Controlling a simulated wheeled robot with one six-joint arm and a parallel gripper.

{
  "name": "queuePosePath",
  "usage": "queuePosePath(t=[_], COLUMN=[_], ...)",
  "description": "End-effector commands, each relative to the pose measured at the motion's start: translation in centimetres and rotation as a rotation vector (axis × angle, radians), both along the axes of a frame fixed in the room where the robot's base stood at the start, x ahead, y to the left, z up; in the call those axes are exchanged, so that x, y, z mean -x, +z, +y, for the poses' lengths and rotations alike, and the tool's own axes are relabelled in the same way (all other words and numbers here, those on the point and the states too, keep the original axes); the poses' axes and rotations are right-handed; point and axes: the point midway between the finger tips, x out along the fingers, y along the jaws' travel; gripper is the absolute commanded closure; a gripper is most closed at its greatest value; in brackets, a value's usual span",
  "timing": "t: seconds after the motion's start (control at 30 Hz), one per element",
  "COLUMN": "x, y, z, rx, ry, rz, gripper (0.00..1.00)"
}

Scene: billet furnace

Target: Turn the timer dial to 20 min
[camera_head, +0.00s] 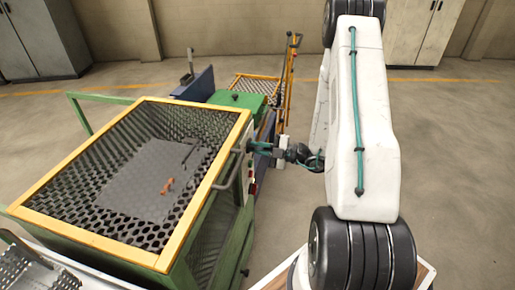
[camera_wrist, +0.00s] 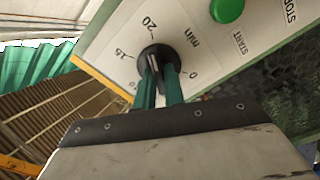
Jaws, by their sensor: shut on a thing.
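The black timer dial (camera_wrist: 152,50) sits on a pale control panel (camera_wrist: 198,45) in the wrist view. Marks around it read 0, 15 and 20, with "min" beside it. My gripper (camera_wrist: 160,72) has its two teal fingers shut on the dial's raised grip, hiding much of it. I cannot tell clearly which mark the dial points to. In the head view, my gripper (camera_head: 251,147) reaches the right side of the green machine, where the panel is seen nearly edge-on and the dial cannot be made out.
A green button (camera_wrist: 227,10) labelled START is near the dial, with a STOP label farther right. The yellow-rimmed mesh basket (camera_head: 128,102) and a bar handle (camera_head: 229,174) are beside my gripper. An orange cart (camera_head: 288,75) stands behind. Floor on the right is clear.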

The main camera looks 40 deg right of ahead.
Motion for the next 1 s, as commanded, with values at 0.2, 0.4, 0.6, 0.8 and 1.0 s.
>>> queuePosePath(t=[0.2,0.4,0.6,0.8,1.0], x=[0.08,0.07,0.07,0.01,0.26], y=[-0.13,-0.12,-0.12,-0.06,-0.03], z=[-0.09,-0.09,-0.09,0.05,-0.19], rx=[-0.025,-0.027,-0.027,-0.027,-0.027], ry=[-0.003,-0.003,-0.003,0.000,-0.001], rz=[0.024,0.025,0.024,0.023,0.021], gripper=[1.00,1.00,0.83,0.67,0.67])
